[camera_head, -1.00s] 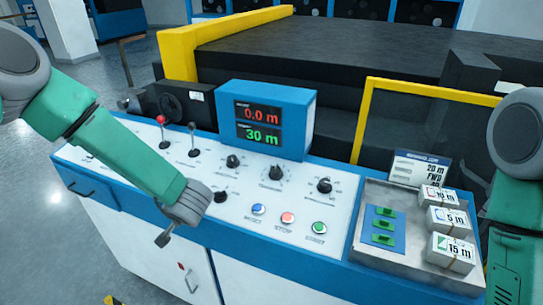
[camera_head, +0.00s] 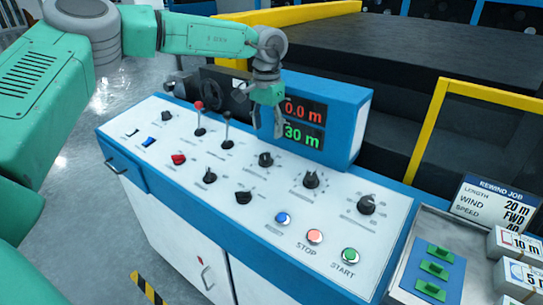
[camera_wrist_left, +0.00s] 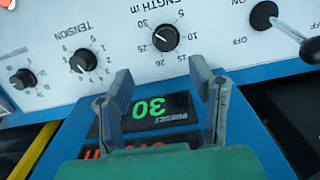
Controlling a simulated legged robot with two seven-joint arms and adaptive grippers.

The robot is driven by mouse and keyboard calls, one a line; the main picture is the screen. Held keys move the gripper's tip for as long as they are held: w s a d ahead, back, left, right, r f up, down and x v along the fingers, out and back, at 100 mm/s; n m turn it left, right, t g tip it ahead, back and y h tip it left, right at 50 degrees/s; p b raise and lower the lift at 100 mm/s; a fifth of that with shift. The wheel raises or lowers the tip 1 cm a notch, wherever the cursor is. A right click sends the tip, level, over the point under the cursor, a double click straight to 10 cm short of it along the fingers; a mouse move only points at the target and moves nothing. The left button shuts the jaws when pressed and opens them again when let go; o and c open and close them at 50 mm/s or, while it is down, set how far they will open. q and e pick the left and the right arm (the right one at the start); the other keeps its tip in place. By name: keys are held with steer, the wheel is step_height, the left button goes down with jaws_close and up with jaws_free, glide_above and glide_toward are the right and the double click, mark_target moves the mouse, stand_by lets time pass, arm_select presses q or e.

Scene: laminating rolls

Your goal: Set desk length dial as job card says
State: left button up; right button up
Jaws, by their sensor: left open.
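The length dial (camera_head: 265,159) is a black knob on the white sloping desk, below the display. In the left wrist view the length dial (camera_wrist_left: 165,38) appears upside down, its white mark near 30. The display (camera_head: 304,120) reads 0.0 m in red and 30 m in green. The job card (camera_head: 494,205) reads length 20 m, wind FWD; its speed line is partly cut off. My left gripper (camera_head: 266,130) is open and empty, fingers pointing down just behind and above the length dial, apart from it. My right gripper is out of view.
The tension dial (camera_head: 311,180) and another dial (camera_head: 366,205) stand to the right. The red-knobbed lever (camera_head: 199,112) and black lever (camera_head: 227,128) rise to the left. Blue, red and green buttons (camera_head: 349,255) lie in front.

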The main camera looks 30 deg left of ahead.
mark_target(264, 155)
arm_select(q)
steer(key=f, duration=0.3)
steer(key=a+f, duration=0.1)
steer(key=f, duration=0.1)
steer(key=a+f, duration=0.1)
steer(key=f, duration=0.2)
steer(key=shift+f, duration=0.35)
steer(key=shift+d+f, duration=0.35)
steer(key=shift+f, duration=0.15)
steer(key=shift+d, duration=0.45)
steer(key=shift+a, duration=0.1)
steer(key=c, duration=1)
steer(key=shift+a+f, duration=0.15)
steer(key=shift+a, duration=0.2)
steer(key=shift+c, duration=0.6)
